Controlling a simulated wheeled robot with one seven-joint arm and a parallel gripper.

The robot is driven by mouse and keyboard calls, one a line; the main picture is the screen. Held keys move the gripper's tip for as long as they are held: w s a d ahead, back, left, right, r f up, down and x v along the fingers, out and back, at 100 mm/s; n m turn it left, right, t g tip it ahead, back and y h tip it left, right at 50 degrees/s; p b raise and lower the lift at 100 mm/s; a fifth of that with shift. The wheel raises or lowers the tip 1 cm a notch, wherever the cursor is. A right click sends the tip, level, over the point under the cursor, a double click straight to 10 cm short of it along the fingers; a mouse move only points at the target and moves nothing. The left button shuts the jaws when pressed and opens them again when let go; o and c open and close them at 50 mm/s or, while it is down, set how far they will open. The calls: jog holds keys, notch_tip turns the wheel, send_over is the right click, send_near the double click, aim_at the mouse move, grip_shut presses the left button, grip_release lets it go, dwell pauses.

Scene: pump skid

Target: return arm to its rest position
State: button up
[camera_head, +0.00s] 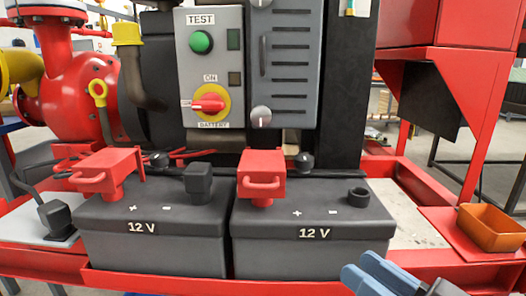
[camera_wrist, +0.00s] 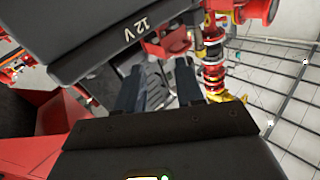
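My gripper (camera_head: 378,272) shows at the bottom edge of the head view, right of centre, in front of the right 12 V battery (camera_head: 310,255). In the wrist view my gripper (camera_wrist: 160,88) has its two dark fingers apart, with nothing seen between them. A 12 V battery (camera_wrist: 90,35) fills the upper left of the wrist view, close beyond the fingers. The rest of my arm is mostly out of view.
The left battery (camera_head: 155,250) stands beside the right one. Red clamps (camera_head: 108,172) sit on both batteries. A control panel (camera_head: 211,75) rises behind. An orange tray (camera_head: 490,228) is at the right on the red frame. A black clamp (camera_head: 57,216) lies far left.

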jog(key=s+d+f+m+h, duration=0.3)
jog(key=s+f+m+h, duration=0.15)
jog(key=s+f, duration=0.2)
jog(key=s+d+f+m+h, duration=0.3)
jog(key=s+f+h, duration=0.25)
jog(key=f, duration=0.25)
jog(key=s+d+r+n+h, duration=0.1)
jog(key=s+d+n, duration=0.1)
jog(key=s, duration=1.7)
notch_tip(320, 180, up, 26)
jog(key=p, duration=2.5)
jog(key=shift+w+f+p, duration=0.25)
jog(key=shift+w+p, duration=0.05)
jog(key=shift+p, duration=0.05)
